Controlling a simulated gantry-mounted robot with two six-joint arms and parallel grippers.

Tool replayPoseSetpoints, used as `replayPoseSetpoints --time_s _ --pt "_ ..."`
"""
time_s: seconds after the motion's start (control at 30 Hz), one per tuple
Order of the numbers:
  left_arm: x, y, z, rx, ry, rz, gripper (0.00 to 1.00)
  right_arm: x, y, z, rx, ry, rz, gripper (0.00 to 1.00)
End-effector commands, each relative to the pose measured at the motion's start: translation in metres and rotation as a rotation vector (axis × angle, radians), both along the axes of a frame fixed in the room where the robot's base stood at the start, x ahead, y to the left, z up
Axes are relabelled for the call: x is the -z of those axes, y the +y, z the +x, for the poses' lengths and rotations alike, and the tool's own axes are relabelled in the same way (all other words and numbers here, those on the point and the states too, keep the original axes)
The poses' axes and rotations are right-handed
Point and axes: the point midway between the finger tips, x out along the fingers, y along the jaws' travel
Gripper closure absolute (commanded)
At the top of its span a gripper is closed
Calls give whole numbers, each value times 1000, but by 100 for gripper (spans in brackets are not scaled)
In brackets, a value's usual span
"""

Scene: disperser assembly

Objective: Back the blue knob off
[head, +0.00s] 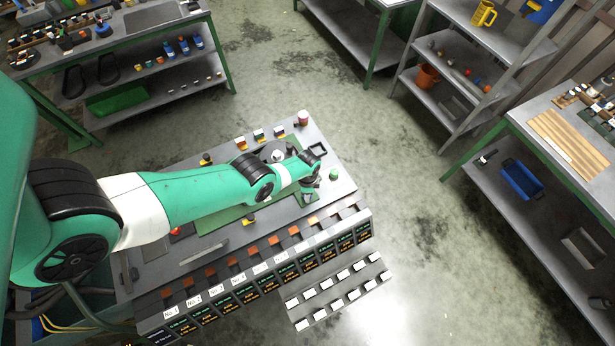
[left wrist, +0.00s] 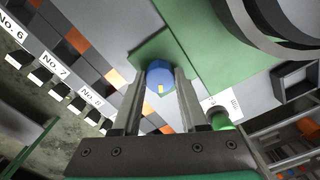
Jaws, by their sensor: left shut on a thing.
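The blue knob (left wrist: 160,76) sits between the two fingers of my left gripper (left wrist: 160,88) in the left wrist view, with a yellow mark on its face. The fingers are closed on its sides. In the head view my left gripper (head: 307,192) points down over the right part of the workbench, and the knob is hidden or too small to make out there. A green plate or mat (left wrist: 205,40) lies beneath the knob. My right gripper is not in either view.
A row of numbered stations with displays (head: 250,285) lines the bench's front edge. A green round item (head: 334,174) and a red-and-white item (head: 303,118) stand near the gripper. Shelves (head: 470,75) and another table (head: 565,150) stand to the right, across clear floor.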

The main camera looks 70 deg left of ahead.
Motion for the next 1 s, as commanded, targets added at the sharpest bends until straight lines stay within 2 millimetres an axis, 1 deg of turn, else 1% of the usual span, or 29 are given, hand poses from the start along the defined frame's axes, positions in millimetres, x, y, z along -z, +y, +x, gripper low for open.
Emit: replayPoseSetpoints --time_s 0.27,0.47,0.67,1.0 --pt "0 0 0 -22 0 0 100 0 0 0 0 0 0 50" --pt "0 0 0 -100 0 0 100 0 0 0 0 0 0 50" --pt "0 0 0 -245 0 0 100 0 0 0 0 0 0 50" --pt "0 0 0 -563 0 0 100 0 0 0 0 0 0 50"
